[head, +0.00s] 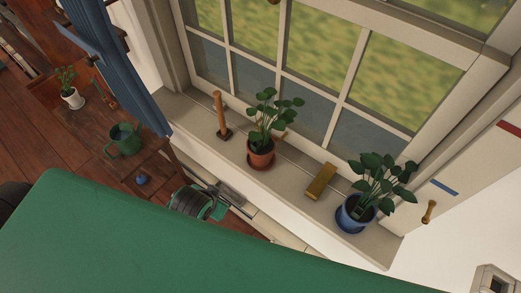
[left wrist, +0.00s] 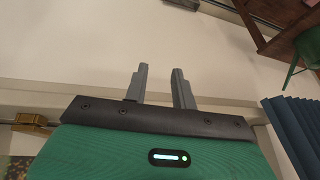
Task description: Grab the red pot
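The red pot (head: 261,154) is terracotta red and holds a leafy green plant. It stands upright on the window sill in the head view, on a small saucer. I cannot make it out in the left wrist view. My left gripper (left wrist: 158,72) is open in the left wrist view, its two grey fingers apart with nothing between them, in front of a pale wall. In the head view, a green and grey part that looks like my left wrist is below the sill, apart from the pot. My right gripper is not in view.
The sill (head: 290,192) also bears a wooden-handled tool (head: 220,115) left of the pot, a brass-coloured block (head: 321,182) to its right, and a blue pot (head: 355,213) with a plant. A blue curtain (head: 112,70) hangs at left. A green watering can (head: 124,140) stands lower left.

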